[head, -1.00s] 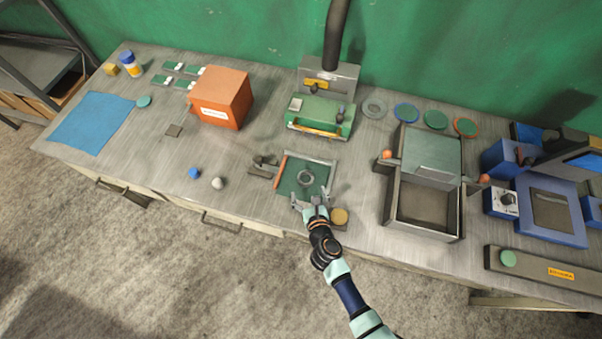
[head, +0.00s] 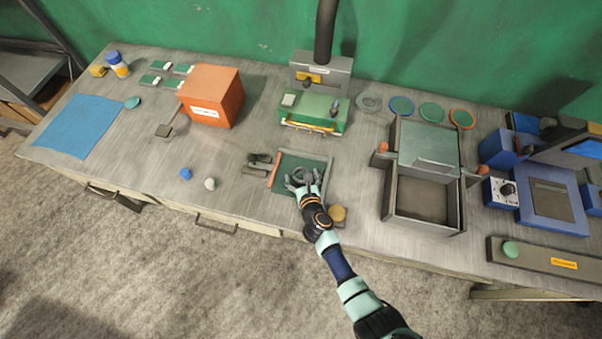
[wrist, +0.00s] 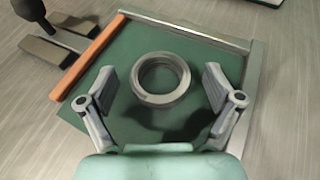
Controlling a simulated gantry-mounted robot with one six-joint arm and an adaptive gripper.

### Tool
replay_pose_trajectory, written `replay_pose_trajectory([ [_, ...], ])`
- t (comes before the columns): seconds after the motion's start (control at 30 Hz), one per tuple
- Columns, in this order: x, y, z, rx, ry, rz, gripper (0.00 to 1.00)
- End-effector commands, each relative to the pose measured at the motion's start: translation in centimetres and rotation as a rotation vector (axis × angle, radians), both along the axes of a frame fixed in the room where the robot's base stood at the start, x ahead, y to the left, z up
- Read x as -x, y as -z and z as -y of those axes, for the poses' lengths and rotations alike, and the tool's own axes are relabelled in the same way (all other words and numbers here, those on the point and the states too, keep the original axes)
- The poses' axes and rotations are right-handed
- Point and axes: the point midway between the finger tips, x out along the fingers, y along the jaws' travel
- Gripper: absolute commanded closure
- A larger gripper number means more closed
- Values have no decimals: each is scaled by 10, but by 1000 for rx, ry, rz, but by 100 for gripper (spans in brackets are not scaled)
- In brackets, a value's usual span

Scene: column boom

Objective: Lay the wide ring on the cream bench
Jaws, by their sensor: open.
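A wide grey metal ring (wrist: 160,79) lies on a green mat (wrist: 205,62) in a shallow tray, seen in the wrist view. In the head view the ring (head: 301,174) is partly hidden by my gripper (head: 304,184). In the wrist view my gripper (wrist: 165,98) is open, one finger on each side of the ring with a gap to each. The ring is not held. I cannot single out a cream bench; the worktop (head: 240,160) looks grey.
An orange bar (wrist: 88,57) edges the tray's left side. A grey open box (head: 425,200) stands to the right, a green machine (head: 315,112) behind, an orange block (head: 212,97) at back left. Small blue and white balls lie left on open worktop.

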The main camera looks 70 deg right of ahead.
Motion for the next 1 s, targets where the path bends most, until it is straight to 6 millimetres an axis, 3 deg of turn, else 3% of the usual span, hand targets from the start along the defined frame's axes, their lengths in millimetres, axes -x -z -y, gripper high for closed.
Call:
replay_pose_trajectory([
  [0.07,0,0,0,0,0,0,14],
  [0.5,0,-1,0,1,0,1,88],
  [0.77,0,-5,0,2,0,1,90],
  [1.0,0,-40,0,2,0,1,90],
])
